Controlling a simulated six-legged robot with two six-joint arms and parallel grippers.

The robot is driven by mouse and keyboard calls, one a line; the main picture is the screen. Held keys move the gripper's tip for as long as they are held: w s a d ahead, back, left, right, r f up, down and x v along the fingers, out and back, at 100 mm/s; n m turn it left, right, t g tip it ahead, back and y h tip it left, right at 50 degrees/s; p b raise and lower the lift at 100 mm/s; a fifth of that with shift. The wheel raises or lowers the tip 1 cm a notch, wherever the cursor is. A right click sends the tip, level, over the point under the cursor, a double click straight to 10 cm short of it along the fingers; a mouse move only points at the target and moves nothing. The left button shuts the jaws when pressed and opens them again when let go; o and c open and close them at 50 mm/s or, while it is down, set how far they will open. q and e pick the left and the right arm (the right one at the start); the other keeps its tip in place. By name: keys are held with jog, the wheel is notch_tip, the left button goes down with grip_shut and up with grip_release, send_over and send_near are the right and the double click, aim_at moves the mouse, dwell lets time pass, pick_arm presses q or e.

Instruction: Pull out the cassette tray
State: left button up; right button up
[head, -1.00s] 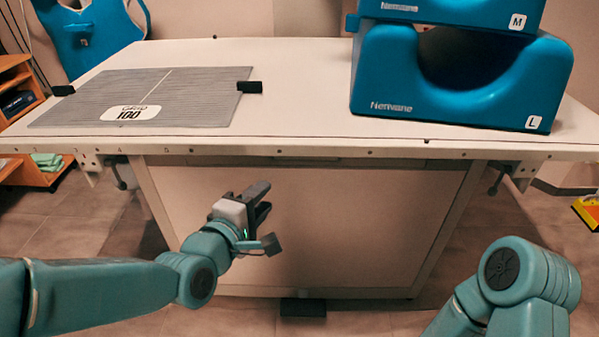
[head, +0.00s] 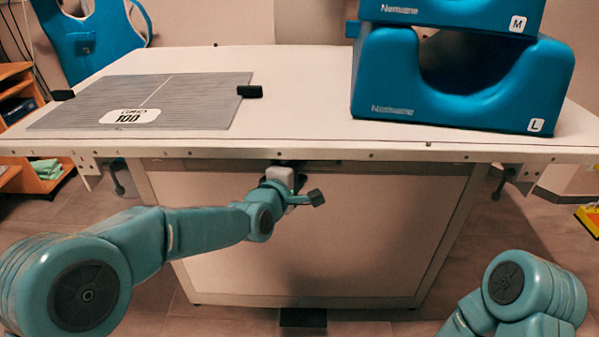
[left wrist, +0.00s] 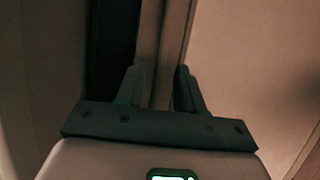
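The cassette tray shows only as a narrow front strip (head: 345,164) just under the table top; the rest of it is hidden inside the table. My left gripper (head: 287,174) is at this strip near the middle of the table's front. In the left wrist view, its two fingers (left wrist: 160,85) stand apart, with a brownish strip (left wrist: 162,40) running between them. I cannot tell whether the fingers touch it. My right gripper is out of view; only part of my right arm shows at the lower right of the head view.
The white table top (head: 300,95) overhangs the front panel (head: 340,230). A grey grid plate (head: 190,95) lies on its left, and blue head-rest blocks (head: 385,95) are stacked on its right. A dark pedal (head: 303,318) is on the floor below. A wooden shelf (head: 35,160) stands far left.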

pick_arm(q)
jog(key=shift+w+d, duration=0.15)
jog(key=shift+w, duration=0.1)
grip_shut()
dwell(1.4)
